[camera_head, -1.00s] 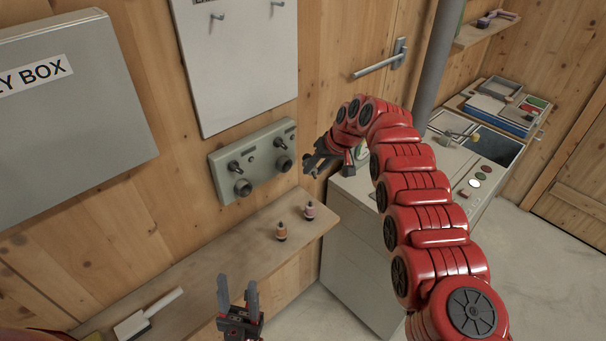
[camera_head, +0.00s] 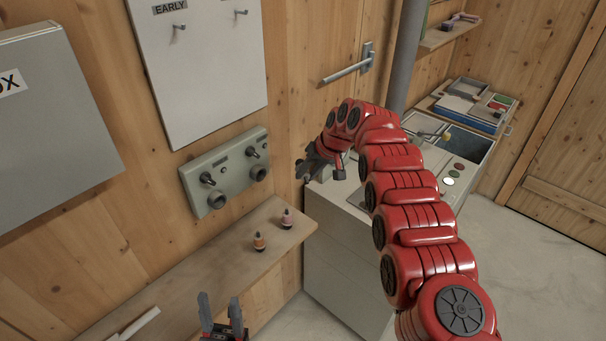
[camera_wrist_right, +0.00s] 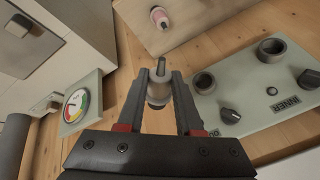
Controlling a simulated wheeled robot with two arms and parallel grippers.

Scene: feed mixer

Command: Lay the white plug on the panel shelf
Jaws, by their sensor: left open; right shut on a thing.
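The white plug (camera_wrist_right: 159,90), a pale grey-white body with a dark metal tip, is between the fingers of my right gripper (camera_wrist_right: 160,88) in the right wrist view. My right gripper (camera_head: 309,170) is shut on it, in front of the wall right of the panel and above the shelf's right end; the plug is hard to make out in the head view. The panel shelf (camera_head: 190,283) is a wooden board under the panel; its edge also shows in the right wrist view (camera_wrist_right: 205,22). My left gripper (camera_head: 222,312) is open and empty at the shelf's front edge.
An orange plug (camera_head: 259,241) and a pink plug (camera_head: 286,218) stand near the shelf's right end. The grey panel (camera_head: 226,170) with knobs and sockets hangs above. A grey cabinet (camera_head: 340,265) stands right of the shelf.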

